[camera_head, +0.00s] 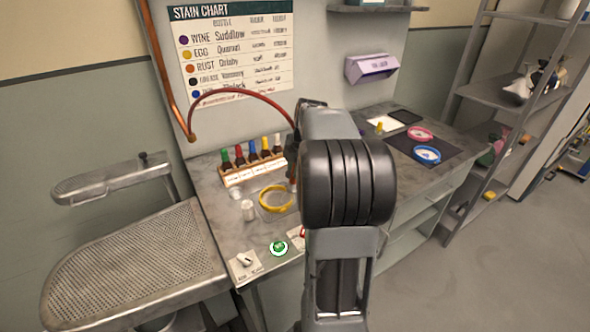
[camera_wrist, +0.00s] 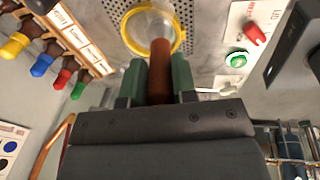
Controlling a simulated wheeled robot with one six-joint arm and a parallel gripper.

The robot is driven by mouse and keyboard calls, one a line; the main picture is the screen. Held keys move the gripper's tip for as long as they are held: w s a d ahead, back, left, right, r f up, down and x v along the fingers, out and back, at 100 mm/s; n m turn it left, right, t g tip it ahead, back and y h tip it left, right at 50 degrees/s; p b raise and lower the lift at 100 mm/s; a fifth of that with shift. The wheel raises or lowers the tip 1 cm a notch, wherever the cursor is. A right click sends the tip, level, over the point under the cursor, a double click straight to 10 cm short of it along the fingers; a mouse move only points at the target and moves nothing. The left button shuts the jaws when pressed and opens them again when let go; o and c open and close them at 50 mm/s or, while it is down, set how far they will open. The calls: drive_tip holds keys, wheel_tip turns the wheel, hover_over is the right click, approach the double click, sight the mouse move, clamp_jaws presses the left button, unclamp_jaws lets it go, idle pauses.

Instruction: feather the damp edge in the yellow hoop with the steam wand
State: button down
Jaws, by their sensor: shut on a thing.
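The yellow hoop (camera_head: 262,200) lies on the grey bench, left of my arm. It also shows at the top of the wrist view (camera_wrist: 182,36), with pale cloth inside it. My gripper (camera_wrist: 160,76) has its green fingers shut on the reddish-brown steam wand (camera_wrist: 160,62). The wand's far end overlaps the hoop's near rim in the wrist view; I cannot tell whether it touches. In the head view the gripper is mostly hidden behind my arm. A red hose (camera_head: 245,91) arches from the copper pipe towards the wand. No damp edge can be made out.
A rack of several coloured-cap bottles (camera_head: 252,168) stands behind the hoop. A small white pot (camera_head: 248,210) is at its left. A green button (camera_head: 279,247) and a knob (camera_head: 243,260) are at the front.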

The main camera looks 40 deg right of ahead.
drive_tip(key=shift+w+d, duration=0.1)
drive_tip(key=shift+w, duration=0.05)
drive_tip(key=shift+w+d+p, duration=0.25)
drive_tip(key=shift+w+p, duration=0.1)
drive_tip(key=shift+w, duration=0.2)
drive_tip(key=shift+w+d+p, duration=0.2)
drive_tip(key=shift+w+p, duration=0.1)
drive_tip(key=shift+w, duration=0.2)
drive_tip(key=shift+r, duration=0.15)
drive_tip(key=w+p+v, duration=0.1)
drive_tip(key=p+v, duration=0.4)
drive_tip(key=v, duration=0.1)
drive_tip(key=shift+a+r, duration=0.25)
drive_tip(key=shift+r, duration=0.2)
drive_tip(key=shift+a, duration=0.1)
